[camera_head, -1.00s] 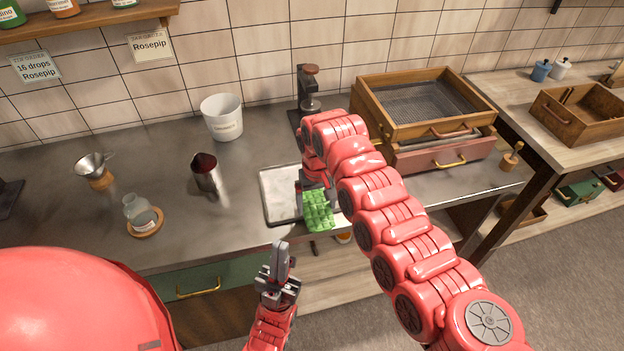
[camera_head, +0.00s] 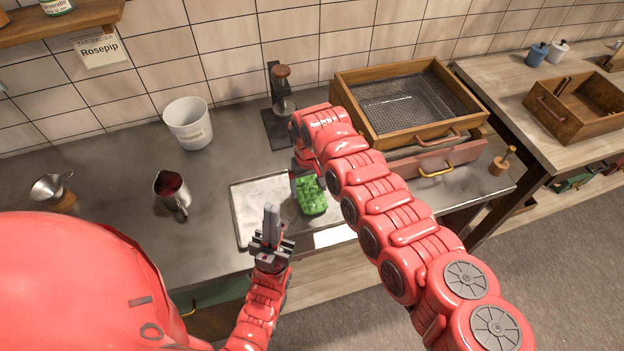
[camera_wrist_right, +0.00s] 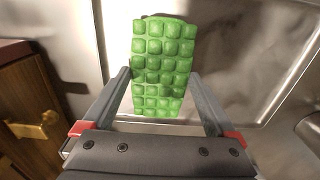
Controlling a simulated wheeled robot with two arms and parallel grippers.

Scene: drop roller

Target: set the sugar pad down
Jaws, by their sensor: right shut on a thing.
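The sugar pad (camera_head: 312,196) is a green pad of small raised squares. In the head view it is over the right part of a shallow metal tray (camera_head: 243,205); I cannot tell if it touches the tray. My right gripper (camera_wrist_right: 160,82) is shut on the pad (camera_wrist_right: 162,50), one finger along each side; in the head view my arm hides most of this gripper.
A wooden sieve box (camera_head: 462,118) stands right of the tray, a black stand (camera_head: 280,130) behind it. A white bucket (camera_head: 188,125) and a metal jug (camera_head: 171,190) of dark red liquid stand to the left. The tray's left part is clear.

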